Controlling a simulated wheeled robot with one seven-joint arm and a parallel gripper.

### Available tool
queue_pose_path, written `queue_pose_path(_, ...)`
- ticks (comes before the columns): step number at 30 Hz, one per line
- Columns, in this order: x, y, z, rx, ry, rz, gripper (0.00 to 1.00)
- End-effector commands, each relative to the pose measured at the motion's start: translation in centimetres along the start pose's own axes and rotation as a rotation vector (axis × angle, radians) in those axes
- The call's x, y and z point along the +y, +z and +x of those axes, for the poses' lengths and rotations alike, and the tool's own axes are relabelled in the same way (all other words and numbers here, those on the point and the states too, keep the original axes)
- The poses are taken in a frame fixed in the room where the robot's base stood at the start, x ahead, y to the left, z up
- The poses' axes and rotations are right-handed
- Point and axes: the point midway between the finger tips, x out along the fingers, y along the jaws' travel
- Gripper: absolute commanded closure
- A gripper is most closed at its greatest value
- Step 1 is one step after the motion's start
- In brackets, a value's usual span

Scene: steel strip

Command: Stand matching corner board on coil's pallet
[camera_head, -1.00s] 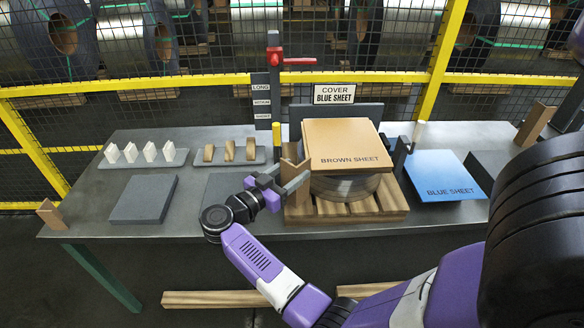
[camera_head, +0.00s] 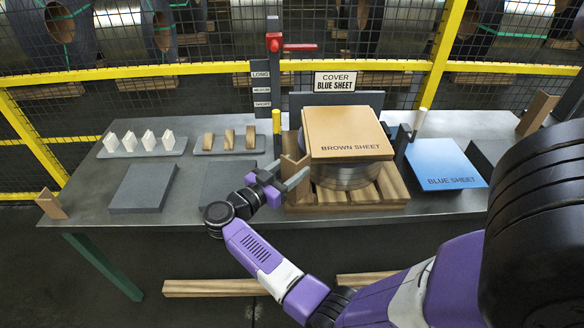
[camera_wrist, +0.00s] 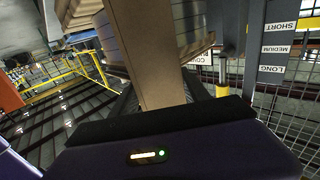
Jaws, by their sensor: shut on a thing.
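The coil (camera_head: 345,176) stands on a wooden pallet (camera_head: 388,190) on the table, with the brown sheet (camera_head: 345,118) lying on top. My gripper (camera_head: 294,183) is at the pallet's left side, shut on a brown corner board (camera_head: 291,168). The board is upright beside the coil's left side. The fingers partly hide its lower part, and I cannot tell whether its foot touches the pallet. In the wrist view the board (camera_wrist: 142,55) rises in front of the coil (camera_wrist: 185,22). Other corner boards stand at the table's left end (camera_head: 50,204) and right end (camera_head: 538,112).
A blue sheet (camera_head: 445,160) lies right of the pallet. A post with LONG, MEDIUM and SHORT labels (camera_head: 262,85) and a sign reading "COVER BLUE SHEET" (camera_head: 341,81) stand behind. Racks of white pieces (camera_head: 142,145) and brown pieces (camera_head: 228,143) and grey pads (camera_head: 143,188) are left.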

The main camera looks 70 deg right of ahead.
Motion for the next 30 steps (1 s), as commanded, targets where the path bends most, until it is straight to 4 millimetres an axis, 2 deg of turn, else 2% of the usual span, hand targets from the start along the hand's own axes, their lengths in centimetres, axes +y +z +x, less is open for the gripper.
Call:
queue_pose_path(9,0.0,0.6,0.0,0.0,0.0,-0.001,0.88)
queue_pose_path(10,0.0,0.5,0.0,0.0,0.0,-0.001,0.42)
queue_pose_path(13,0.0,0.5,0.0,0.0,0.0,0.0,0.23)
queue_pose_path(23,0.0,0.5,-0.1,0.0,-0.001,0.0,0.21)
queue_pose_path(26,-0.1,0.6,-0.9,0.0,-0.002,0.0,0.21)
queue_pose_path(30,-0.1,0.7,-3.0,0.0,-0.005,0.002,0.21)
